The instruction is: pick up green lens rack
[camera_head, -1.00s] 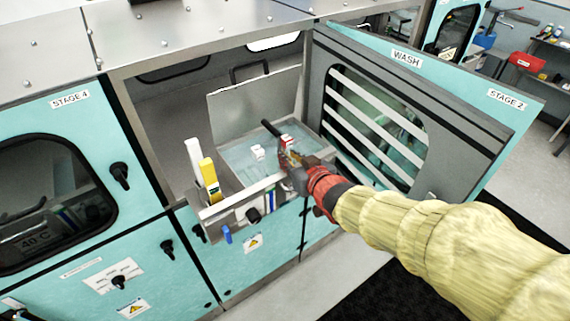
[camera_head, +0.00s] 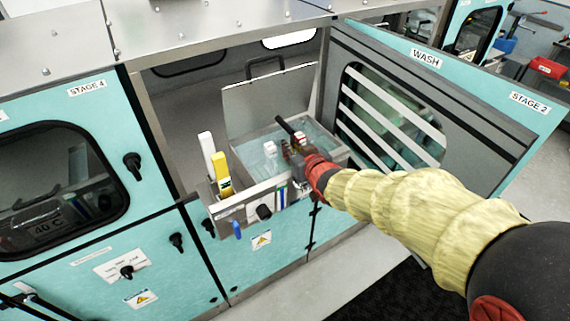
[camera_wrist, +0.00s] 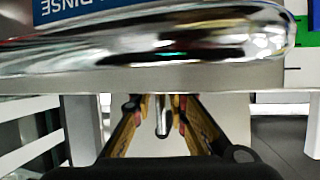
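My gripper (camera_head: 294,154) is at the right part of the open wash tank, close to its front rim. In the wrist view its two fingers (camera_wrist: 166,112) stand apart, with a shiny metal pin between them; I see no rack held. No green lens rack can be made out for sure in the head view. A green strip (camera_wrist: 299,80) shows at the right edge of the wrist view, but I cannot tell what it belongs to. A small red and white piece (camera_head: 299,137) stands just behind the gripper.
The steel tank (camera_head: 262,187) holds a white piece (camera_head: 270,149). A yellow rack (camera_head: 222,174) and a white one (camera_head: 207,151) stand upright at its left. The open WASH door (camera_head: 470,128) stands at the right. A chrome bar (camera_wrist: 170,32) crosses the wrist view closely.

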